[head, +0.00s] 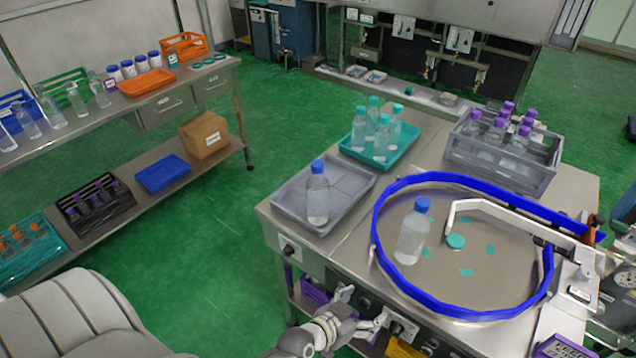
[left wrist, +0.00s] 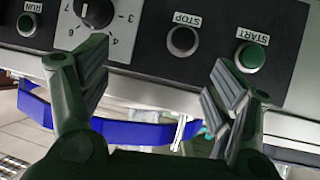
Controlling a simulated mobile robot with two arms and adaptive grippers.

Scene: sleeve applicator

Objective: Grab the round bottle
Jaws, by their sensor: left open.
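A clear bottle with a blue cap (head: 317,196) stands upright in the grey divided tray (head: 284,209) at the table's left. Another clear, blue-capped bottle (head: 411,238) stands slightly tilted-looking inside the blue ring (head: 378,240); it appears rounded and wide. I cannot tell for sure which one is the round bottle. My left gripper (head: 376,324) is low at the table's front edge, below both bottles and apart from them. In the left wrist view my left gripper (left wrist: 160,78) is open and empty, facing the control panel (left wrist: 215,45). My right gripper is not in view.
A teal tray (head: 351,152) with several teal-capped bottles and a grey crate (head: 480,168) with purple-capped bottles stand behind. A white curved arm (head: 492,206) and teal pieces lie inside the ring. START (left wrist: 252,55) and STOP (left wrist: 182,41) buttons sit close to my left gripper.

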